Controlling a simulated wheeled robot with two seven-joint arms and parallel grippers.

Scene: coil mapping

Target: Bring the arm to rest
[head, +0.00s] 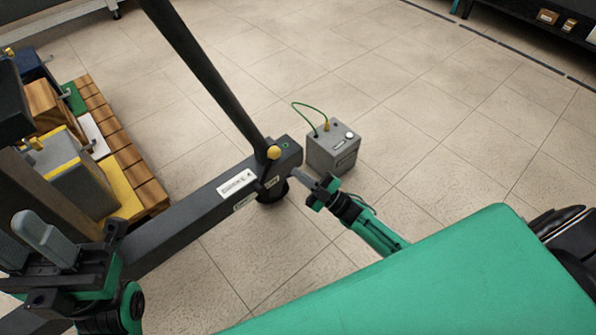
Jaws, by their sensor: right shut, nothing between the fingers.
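My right gripper (301,174) is near the middle of the head view. Its grey fingers are shut with nothing between them. They point up and left toward the end of a dark grey beam (200,215). I cannot tell whether they touch it. My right arm is green and black and runs down to the right behind my green body. My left gripper (45,241) is at the lower left, with two grey fingers close together.
A dark pole with a yellow knob (274,152) meets the beam. A grey box (333,149) with a green cable stands on the floor beside it. A wooden pallet (150,193) with blocks is at left. Tiled floor (450,130) is clear at right.

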